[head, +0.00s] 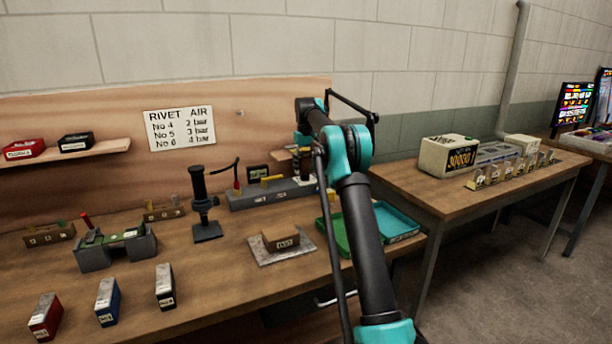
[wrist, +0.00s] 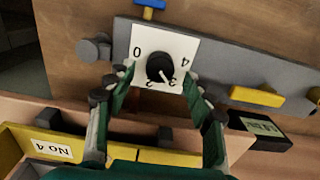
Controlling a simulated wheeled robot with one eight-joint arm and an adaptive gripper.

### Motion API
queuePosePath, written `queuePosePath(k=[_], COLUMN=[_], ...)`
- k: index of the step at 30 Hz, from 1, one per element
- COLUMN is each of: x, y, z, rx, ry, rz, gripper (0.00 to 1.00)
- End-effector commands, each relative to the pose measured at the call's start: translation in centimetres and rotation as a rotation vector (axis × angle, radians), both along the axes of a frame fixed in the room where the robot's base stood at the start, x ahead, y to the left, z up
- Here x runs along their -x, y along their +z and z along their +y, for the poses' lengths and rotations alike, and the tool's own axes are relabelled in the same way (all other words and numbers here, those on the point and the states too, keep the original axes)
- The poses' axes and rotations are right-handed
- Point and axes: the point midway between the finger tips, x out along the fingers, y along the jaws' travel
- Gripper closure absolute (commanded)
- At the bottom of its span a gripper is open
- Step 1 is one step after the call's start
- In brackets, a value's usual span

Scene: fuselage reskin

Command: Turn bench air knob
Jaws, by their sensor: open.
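The air knob (wrist: 160,68) is a round black knob with a white pointer line, on a white dial plate (wrist: 141,46) with numbers including 0 and 4. The pointer is angled toward the lower right of the wrist view, near the lower numbers. My gripper (wrist: 158,78) is open in the wrist view. Its green-lined fingers stand on either side of the knob's lower part, with visible gaps; I cannot tell whether the tips reach its depth. In the head view the grey air unit (head: 270,196) stands at the back of the bench. My arm hides the knob and most of my gripper there.
In the wrist view, a yellow lever (wrist: 257,96) is right of the dial, a blue handle (wrist: 150,4) above, and a yellow No 4 holder (wrist: 50,148) at lower left. In the head view, a black stand (head: 200,205) and green tray (head: 333,240) are nearby.

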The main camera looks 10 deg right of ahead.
Motion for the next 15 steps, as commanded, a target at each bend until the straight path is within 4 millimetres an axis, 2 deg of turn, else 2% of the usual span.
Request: queuePosePath(k=[3,6,15], x=[-0.7,-0.9,-1.1], y=[-1.4,-1.9,-2.2], z=[0.0,-0.1,-0.1], rx=[0.0,0.0,0.0], ry=[0.0,0.0,0.0], rz=[0.0,0.0,0.0], gripper=[0.47,0.47,0.47])
